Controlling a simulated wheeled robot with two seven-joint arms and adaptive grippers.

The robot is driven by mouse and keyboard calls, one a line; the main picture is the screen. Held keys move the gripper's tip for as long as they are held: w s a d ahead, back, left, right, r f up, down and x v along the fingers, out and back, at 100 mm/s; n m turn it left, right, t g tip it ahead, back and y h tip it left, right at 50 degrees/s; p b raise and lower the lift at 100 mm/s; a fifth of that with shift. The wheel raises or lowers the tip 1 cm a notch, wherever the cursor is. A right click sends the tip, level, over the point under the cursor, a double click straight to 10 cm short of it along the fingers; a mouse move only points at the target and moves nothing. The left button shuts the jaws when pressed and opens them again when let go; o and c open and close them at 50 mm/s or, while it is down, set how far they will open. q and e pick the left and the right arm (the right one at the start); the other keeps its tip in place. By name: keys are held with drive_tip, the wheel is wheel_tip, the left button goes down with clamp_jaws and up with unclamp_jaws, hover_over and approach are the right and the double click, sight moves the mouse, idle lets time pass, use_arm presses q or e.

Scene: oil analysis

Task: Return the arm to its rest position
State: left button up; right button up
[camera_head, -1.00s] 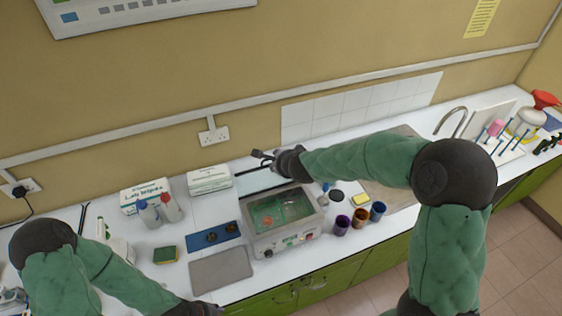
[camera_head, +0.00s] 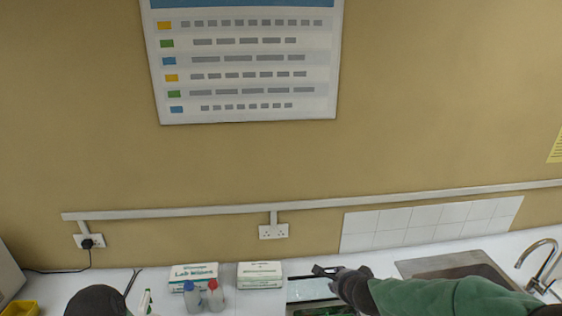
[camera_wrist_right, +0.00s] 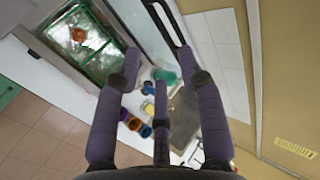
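My right arm comes in from the lower right in the head view, in a green sleeve. Its gripper (camera_head: 326,271) is above the back of the counter, beside a pale panel (camera_head: 308,290) at the back of the bath. In the right wrist view the fingers of the right gripper (camera_wrist_right: 158,62) are spread apart, with nothing seen held between them. The bath (camera_wrist_right: 115,70) shows there at the upper left, with a green inside and an orange round thing in it. Of my left arm, only a dark joint shows at the bottom left of the head view; its gripper is out of view.
Two white boxes (camera_head: 193,272) (camera_head: 260,275) and two capped bottles (camera_head: 193,296) (camera_head: 215,295) stand left of the bath. A sink (camera_head: 460,266) and tap (camera_head: 540,262) are at the right. Coloured cups (camera_wrist_right: 134,122) show in the wrist view. The wall is close behind the counter.

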drive_tip(key=s+a+f+n+g, duration=0.15)
drive_tip(key=s+f, duration=0.25)
drive_tip(key=f, duration=0.4)
drive_tip(key=s+a+f+n+g+y, duration=0.1)
drive_tip(key=s+f+n+g, duration=0.2)
drive_tip(key=f, duration=0.4)
drive_tip(key=s+a+f+n+g, duration=0.1)
drive_tip(key=s+f+n, duration=0.25)
drive_tip(key=f, duration=0.45)
drive_tip(key=s+a+f+n+g+y, duration=0.1)
drive_tip(key=s+a+f+n+g, duration=0.15)
drive_tip(key=s+f, duration=0.55)
drive_tip(key=s+a+f+n+g+y, duration=0.1)
drive_tip(key=s+a+f+n+y, duration=0.2)
drive_tip(key=s, duration=0.8)
wheel_tip(320, 180, down, 28)
drive_tip(key=w+a+n+h+b, duration=0.1)
drive_tip(key=w+a+b, duration=0.1)
drive_tip(key=b, duration=2.7)
drive_tip(key=shift+a+b, duration=0.25)
drive_tip(key=shift+b, duration=0.1)
